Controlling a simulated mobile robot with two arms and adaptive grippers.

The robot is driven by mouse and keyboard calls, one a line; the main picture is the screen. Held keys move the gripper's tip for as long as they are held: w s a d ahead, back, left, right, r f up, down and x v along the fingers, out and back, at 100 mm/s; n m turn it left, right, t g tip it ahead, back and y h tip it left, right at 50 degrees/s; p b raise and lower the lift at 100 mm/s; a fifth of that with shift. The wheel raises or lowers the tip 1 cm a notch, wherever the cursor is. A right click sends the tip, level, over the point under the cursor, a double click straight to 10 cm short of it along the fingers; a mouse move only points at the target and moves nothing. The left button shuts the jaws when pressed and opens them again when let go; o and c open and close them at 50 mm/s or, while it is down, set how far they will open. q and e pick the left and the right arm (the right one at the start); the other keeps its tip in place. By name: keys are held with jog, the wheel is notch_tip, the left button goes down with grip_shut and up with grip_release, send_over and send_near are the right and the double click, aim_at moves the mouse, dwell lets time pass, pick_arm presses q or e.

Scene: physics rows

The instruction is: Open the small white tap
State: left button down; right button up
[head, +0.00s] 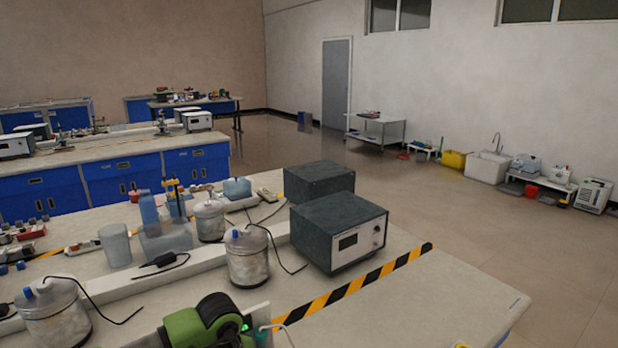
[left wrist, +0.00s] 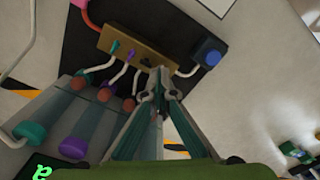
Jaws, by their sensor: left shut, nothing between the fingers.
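I cannot clearly make out a small white tap in either view. In the head view the gripper fingers do not show. My right gripper is in neither view.
Glass cylinders (left wrist: 93,110) with coloured ends lie left of the fingers. In the head view, metal canisters (head: 248,262), a dark instrument box (head: 340,228) and cables stand on the bench.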

pick_arm(q)
jog(key=n, duration=0.2)
jog(key=shift+n+b, duration=0.3)
jog(key=n, duration=0.3)
jog(key=shift+n, duration=0.7)
jog(key=shift+n+b, duration=0.35)
jog(key=shift+n, duration=0.85)
jog(key=n, duration=0.4)
jog(key=c, duration=2.6)
grip_release()
